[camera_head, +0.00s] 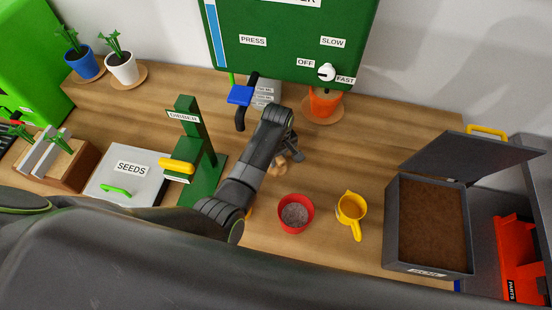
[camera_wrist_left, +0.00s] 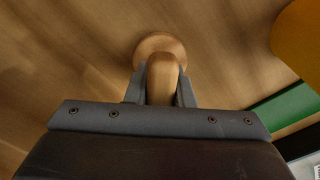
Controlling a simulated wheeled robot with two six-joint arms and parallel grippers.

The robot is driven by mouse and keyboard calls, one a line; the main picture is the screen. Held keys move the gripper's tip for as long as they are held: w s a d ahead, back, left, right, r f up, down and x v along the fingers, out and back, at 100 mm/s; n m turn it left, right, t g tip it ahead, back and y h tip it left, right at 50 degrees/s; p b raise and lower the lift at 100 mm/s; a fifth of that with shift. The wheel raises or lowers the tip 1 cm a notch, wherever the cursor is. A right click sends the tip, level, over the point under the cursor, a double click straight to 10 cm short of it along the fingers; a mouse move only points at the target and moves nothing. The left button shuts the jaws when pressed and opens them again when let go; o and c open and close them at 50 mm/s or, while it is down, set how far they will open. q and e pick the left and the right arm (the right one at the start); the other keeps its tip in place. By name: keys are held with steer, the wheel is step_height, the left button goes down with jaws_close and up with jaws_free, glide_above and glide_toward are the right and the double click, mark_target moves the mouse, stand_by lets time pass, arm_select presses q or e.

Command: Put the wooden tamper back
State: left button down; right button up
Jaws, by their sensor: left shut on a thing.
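The wooden tamper (camera_wrist_left: 163,80) is between the fingers of my left gripper (camera_wrist_left: 161,92) in the left wrist view, with its rounded handle toward the camera and a wider round end beyond. In the head view my left gripper (camera_head: 291,152) is over the middle of the bench, behind the red pot. Only a small part of the tamper (camera_head: 281,168) shows there, mostly hidden by my wrist. I cannot tell whether the tamper touches the bench. My right gripper is not in view.
A red pot (camera_head: 296,224) with grey fill and a yellow scoop (camera_head: 351,207) stand in front. The green dibber stand (camera_head: 196,140) and seeds box (camera_head: 125,184) are left. An open soil box (camera_head: 391,220) is right; an orange pot (camera_head: 324,103) is behind.

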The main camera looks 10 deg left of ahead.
arm_select(q)
steer(key=shift+d+f, duration=0.1)
steer(key=shift+d, duration=0.05)
steer(key=c, duration=1.3)
jaws_free()
steer(key=shift+o, duration=0.2)
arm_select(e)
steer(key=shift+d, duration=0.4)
arm_select(q)
step_height(320, 180, up, 12)
steer(key=shift+r+b, duration=0.2)
steer(key=shift+b, duration=0.25)
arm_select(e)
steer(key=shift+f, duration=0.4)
arm_select(q)
steer(key=shift+s, duration=0.1)
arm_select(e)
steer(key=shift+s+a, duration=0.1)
